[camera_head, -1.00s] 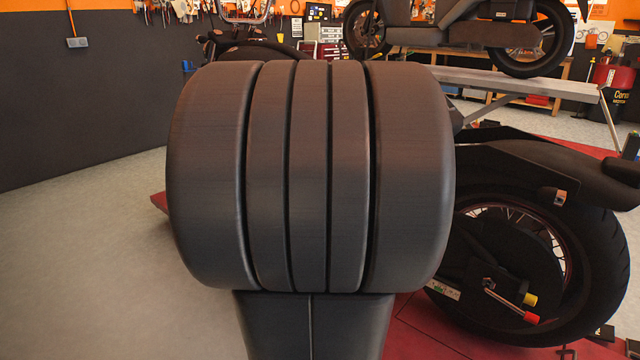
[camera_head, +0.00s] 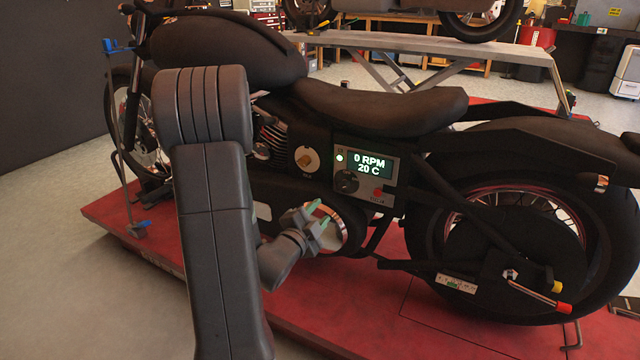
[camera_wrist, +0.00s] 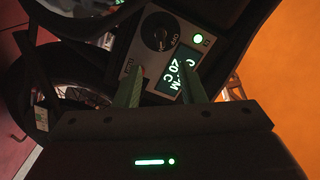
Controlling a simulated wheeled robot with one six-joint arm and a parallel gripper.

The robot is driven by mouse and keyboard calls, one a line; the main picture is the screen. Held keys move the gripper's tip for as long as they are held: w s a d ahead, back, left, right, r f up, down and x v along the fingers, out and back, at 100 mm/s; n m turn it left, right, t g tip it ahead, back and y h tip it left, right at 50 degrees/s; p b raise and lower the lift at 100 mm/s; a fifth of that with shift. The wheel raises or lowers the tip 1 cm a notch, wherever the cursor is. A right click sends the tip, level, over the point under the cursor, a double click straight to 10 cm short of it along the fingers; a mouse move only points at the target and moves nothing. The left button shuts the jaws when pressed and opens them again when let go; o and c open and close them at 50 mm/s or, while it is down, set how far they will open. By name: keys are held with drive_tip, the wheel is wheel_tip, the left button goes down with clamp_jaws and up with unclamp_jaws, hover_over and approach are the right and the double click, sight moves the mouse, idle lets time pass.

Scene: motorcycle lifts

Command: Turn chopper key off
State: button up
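The chopper (camera_head: 380,108) is a dark motorcycle on a red lift. A round pale plate with a brass-coloured key-like part (camera_head: 306,159) sits on its side, left of a control panel (camera_head: 399,180). The panel reads "0 RPM 20 C" and has a lit green lamp, a black knob (camera_head: 346,182) and a red button. My gripper (camera_head: 318,217) is open and empty, below the key part and panel. In the wrist view, the gripper (camera_wrist: 160,67) has its fingers apart in front of the panel; the knob (camera_wrist: 158,31) shows there beside an "OFF" label. The key part is not clear there.
The red lift platform (camera_head: 130,225) lies under the chopper. A blue-topped stand (camera_head: 118,48) is at the front wheel. Another raised bike lift (camera_head: 400,41) stands behind. Grey floor at left is clear.

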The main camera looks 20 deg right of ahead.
sight(342, 188)
drive_tip(key=b+x, duration=0.2)
drive_tip(key=x, duration=1.1)
drive_tip(key=shift+w+d, duration=0.15)
drive_tip(key=shift+d, duration=0.25)
clamp_jaws()
